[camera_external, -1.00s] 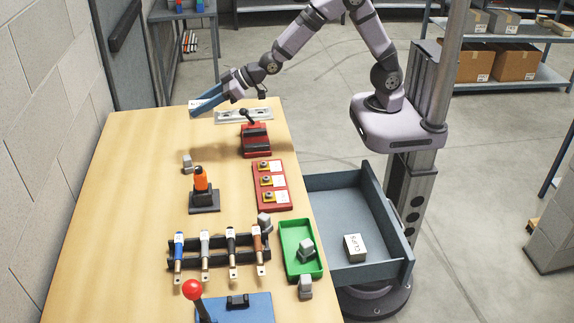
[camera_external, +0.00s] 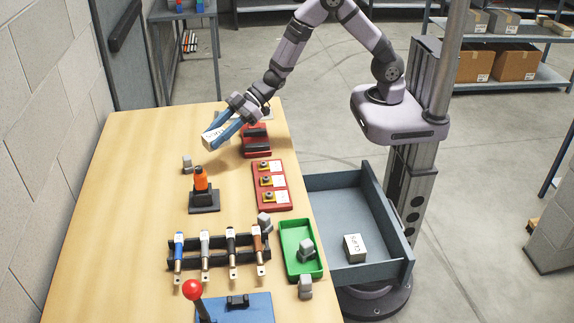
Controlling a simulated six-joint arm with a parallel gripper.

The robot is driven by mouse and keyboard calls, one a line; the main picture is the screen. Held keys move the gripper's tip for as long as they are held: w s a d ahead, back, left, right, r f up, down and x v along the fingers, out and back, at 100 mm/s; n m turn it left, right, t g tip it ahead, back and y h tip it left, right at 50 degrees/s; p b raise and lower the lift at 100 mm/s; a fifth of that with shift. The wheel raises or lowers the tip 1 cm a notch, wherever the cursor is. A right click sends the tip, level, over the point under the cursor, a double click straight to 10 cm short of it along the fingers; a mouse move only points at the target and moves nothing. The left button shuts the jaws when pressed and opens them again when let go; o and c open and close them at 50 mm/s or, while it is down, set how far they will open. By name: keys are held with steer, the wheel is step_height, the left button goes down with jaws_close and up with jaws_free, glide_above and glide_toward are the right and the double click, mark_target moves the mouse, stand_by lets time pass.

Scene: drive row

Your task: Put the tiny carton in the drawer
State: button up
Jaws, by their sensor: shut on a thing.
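My gripper (camera_external: 219,136) has blue fingers and is shut on a small white carton (camera_external: 212,137) with dark lettering. It holds the carton above the far part of the wooden table. The grey drawer (camera_external: 330,181) stands open at the table's right side. A second white carton (camera_external: 355,248) with dark lettering lies inside it, toward the right front. My gripper is up and to the left of the drawer, well apart from it.
An orange-handled tool on a dark base (camera_external: 203,190), a red tray (camera_external: 271,186), a rack of several handled tools (camera_external: 219,252) and a green tray (camera_external: 301,248) stand on the table. A red-knobbed lever (camera_external: 192,290) rises at the front. The table's left side is clear.

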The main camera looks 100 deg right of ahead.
steer(key=s+a+n+g+y, duration=0.1)
steer(key=s+a, duration=0.2)
steer(key=s+a+n+g+y+p, duration=0.1)
steer(key=s+a+n, duration=0.1)
steer(key=s+a, duration=0.1)
steer(key=s+a+n+y+p, duration=0.1)
steer(key=s+a, duration=0.1)
steer(key=s, duration=0.3)
steer(key=shift+s+a+f+g, duration=0.25)
steer(key=shift+a+f+g, duration=0.05)
steer(key=shift+a+g, duration=0.1)
steer(key=s+a+f+n+g, duration=0.1)
steer(key=s, duration=0.3)
steer(key=s+a+f+n+g+y, duration=0.1)
steer(key=s+a+f, duration=0.1)
steer(key=s, duration=0.2)
steer(key=s+a+f+n+g+y+p, duration=0.1)
steer(key=s+n, duration=0.1)
steer(key=s, duration=0.2)
steer(key=shift+a+f, duration=0.3)
steer(key=shift+f, duration=0.05)
steer(key=s+a+f+n+g+y+b, duration=0.1)
steer(key=s+a+f+n+g, duration=0.3)
steer(key=s, duration=0.4)
steer(key=n+g+b, duration=0.1)
steer(key=n+g, duration=0.4)
steer(key=g, duration=0.1)
glide_above(343, 218)
steer(key=shift+h, duration=0.3)
steer(key=shift+f, duration=2.65)
